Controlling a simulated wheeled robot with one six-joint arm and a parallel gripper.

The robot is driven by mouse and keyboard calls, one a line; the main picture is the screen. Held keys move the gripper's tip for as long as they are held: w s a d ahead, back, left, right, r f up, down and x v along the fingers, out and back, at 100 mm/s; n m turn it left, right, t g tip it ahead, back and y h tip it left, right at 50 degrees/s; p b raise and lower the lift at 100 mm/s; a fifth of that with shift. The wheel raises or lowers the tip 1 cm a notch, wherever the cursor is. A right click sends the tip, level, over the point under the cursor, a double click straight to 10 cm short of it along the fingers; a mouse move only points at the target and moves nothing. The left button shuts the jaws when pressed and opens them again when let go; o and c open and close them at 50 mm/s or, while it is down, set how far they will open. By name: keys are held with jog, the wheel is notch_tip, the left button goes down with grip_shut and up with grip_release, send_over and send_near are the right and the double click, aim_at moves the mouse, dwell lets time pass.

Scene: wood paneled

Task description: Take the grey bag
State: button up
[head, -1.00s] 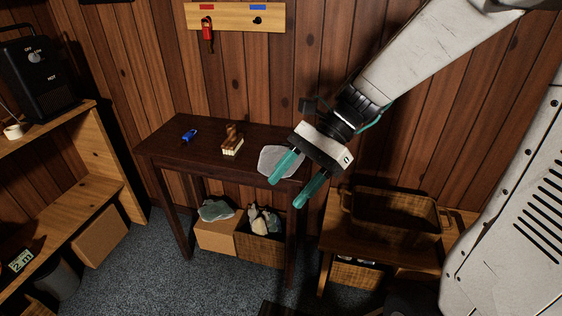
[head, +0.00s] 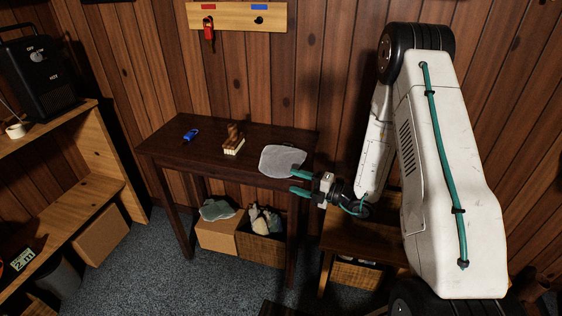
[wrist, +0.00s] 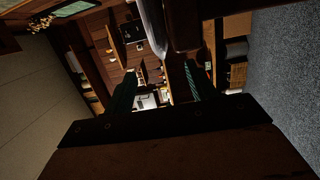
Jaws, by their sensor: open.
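A flat, rounded light grey piece that looks like the grey bag (head: 282,158) lies at the right end of the dark wooden table (head: 205,164). My gripper (head: 296,182) points left at the table's right edge, its two teal fingers apart with nothing seen between them. The upper finger comes very near the bag's lower right edge; I cannot tell if they touch. In the wrist view the spread fingers (wrist: 158,90) show dark, and a pale grey strip beside the table edge is probably the bag (wrist: 152,30).
A blue padlock-like item (head: 190,135) and a brush (head: 233,140) stand on the table. Below it are a cardboard box (head: 217,236) and a wicker basket (head: 258,247) with cloth-like contents. A low wooden bench (head: 340,238) is under my arm.

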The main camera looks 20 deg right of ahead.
aim_at(282, 178)
jog(key=x, duration=0.7)
jog(key=shift+a+f, duration=0.15)
jog(key=shift+f, duration=0.1)
jog(key=shift+c, duration=0.3)
jog(key=c, duration=1)
